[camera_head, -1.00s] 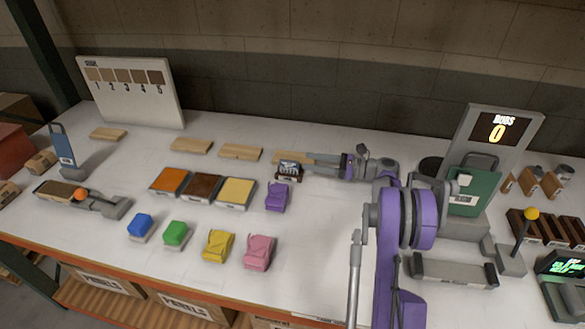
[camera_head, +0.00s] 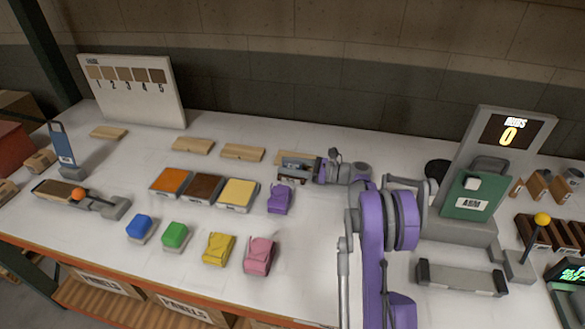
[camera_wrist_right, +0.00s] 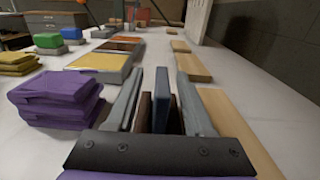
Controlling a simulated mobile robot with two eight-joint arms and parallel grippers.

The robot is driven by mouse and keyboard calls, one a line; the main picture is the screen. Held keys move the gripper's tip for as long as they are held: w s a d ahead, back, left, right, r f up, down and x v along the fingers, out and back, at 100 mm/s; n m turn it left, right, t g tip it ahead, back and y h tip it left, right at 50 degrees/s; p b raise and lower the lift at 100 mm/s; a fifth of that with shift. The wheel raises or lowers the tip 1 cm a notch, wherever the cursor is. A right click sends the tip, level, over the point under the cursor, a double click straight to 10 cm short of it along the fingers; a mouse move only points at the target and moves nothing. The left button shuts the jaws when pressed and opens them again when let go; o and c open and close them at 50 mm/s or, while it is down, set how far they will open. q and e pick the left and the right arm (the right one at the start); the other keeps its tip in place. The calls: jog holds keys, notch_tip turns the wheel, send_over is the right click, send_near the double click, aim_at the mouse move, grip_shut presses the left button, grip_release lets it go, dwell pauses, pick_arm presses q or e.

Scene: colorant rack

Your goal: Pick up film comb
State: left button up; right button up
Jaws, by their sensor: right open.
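A small dark slate-blue upright plate in a brown holder, which I take to be the film comb (camera_wrist_right: 163,114), stands on the white table behind the purple cloth stack. In the head view the comb (camera_head: 291,173) is partly covered by my right gripper (camera_head: 298,163), which reaches in from the right. In the wrist view my right gripper (camera_wrist_right: 150,82) is open, with one finger on each side of the plate and the brown piece (camera_wrist_right: 143,112). I cannot tell whether either finger touches them. My left gripper is not in view.
Folded purple cloths (camera_head: 280,199) lie close in front of the gripper. A wooden block (camera_wrist_right: 232,125) lies close on its other side. Orange, brown and yellow trays (camera_head: 236,194) stand to the left. A green panel (camera_head: 473,192) stands at right.

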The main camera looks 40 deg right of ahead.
jog(key=shift+x, duration=1.1)
jog(key=shift+d, duration=0.15)
grip_shut()
